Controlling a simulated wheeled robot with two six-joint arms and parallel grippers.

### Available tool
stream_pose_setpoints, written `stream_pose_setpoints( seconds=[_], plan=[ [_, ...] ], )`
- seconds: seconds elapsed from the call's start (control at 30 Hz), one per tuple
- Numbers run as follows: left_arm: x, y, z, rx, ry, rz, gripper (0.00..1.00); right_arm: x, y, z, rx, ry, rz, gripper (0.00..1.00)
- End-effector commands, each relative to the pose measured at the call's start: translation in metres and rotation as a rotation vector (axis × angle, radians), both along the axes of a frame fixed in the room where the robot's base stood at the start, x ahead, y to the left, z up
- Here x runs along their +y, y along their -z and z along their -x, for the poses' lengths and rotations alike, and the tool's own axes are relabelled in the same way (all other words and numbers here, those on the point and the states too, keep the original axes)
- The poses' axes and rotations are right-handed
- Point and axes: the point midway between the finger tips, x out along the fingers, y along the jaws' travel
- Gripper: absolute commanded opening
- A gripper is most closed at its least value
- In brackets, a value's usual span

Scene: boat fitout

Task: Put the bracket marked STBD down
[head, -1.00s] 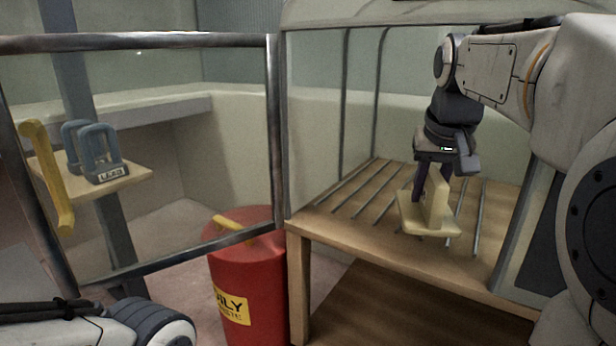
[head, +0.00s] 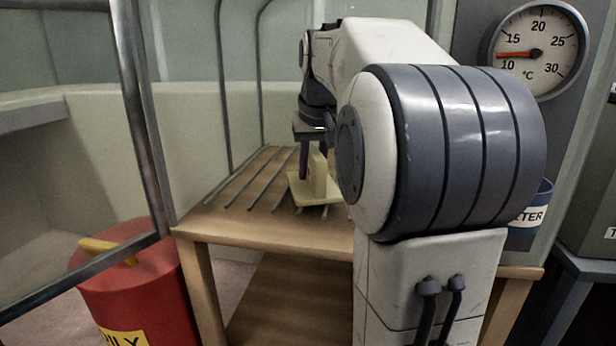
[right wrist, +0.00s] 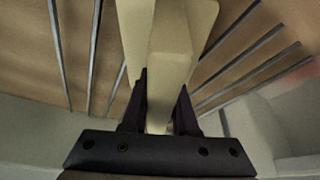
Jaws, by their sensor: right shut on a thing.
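My right gripper (head: 305,170) is shut on a cream bracket (head: 318,186) with a flat base and an upright web. It is over the slatted wooden bench (head: 232,228). In the right wrist view the two dark fingers (right wrist: 158,112) pinch the bracket's web (right wrist: 170,45), with metal strips of the bench beyond. The bracket's base looks low over the strips; I cannot tell whether it touches them. No STBD marking is readable on it. My right arm hides part of the bench to the right of the bracket. My left gripper is out of view.
A red bin (head: 140,290) with a yellow handle stands left of the bench. A metal-framed clear panel (head: 60,170) is in front at the left. A dial thermometer (head: 538,50) and a blue container (head: 543,205) are at the right. Bench strips left of the bracket are clear.

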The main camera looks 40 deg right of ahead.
Motion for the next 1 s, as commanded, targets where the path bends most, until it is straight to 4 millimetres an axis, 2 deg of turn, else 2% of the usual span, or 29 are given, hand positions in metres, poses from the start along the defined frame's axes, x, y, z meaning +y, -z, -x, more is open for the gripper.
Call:
stream_pose_setpoints(
  seconds=[0.3,0.33,0.4,0.73,1.0],
  plan=[
    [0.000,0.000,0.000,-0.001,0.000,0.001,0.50,0.002,0.001,-0.001,-0.003,-0.003,0.002,0.00],
    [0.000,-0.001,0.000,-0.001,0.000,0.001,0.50,0.002,0.001,-0.001,-0.002,-0.003,0.001,0.35],
    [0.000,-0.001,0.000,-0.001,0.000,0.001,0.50,0.002,0.001,-0.001,-0.001,-0.003,0.001,0.57],
    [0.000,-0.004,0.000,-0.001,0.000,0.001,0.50,0.002,-0.005,-0.001,-0.001,-0.004,0.000,0.57],
    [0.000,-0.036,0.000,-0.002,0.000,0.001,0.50,0.012,-0.037,0.003,-0.001,-0.009,0.001,0.57]
  ],
)
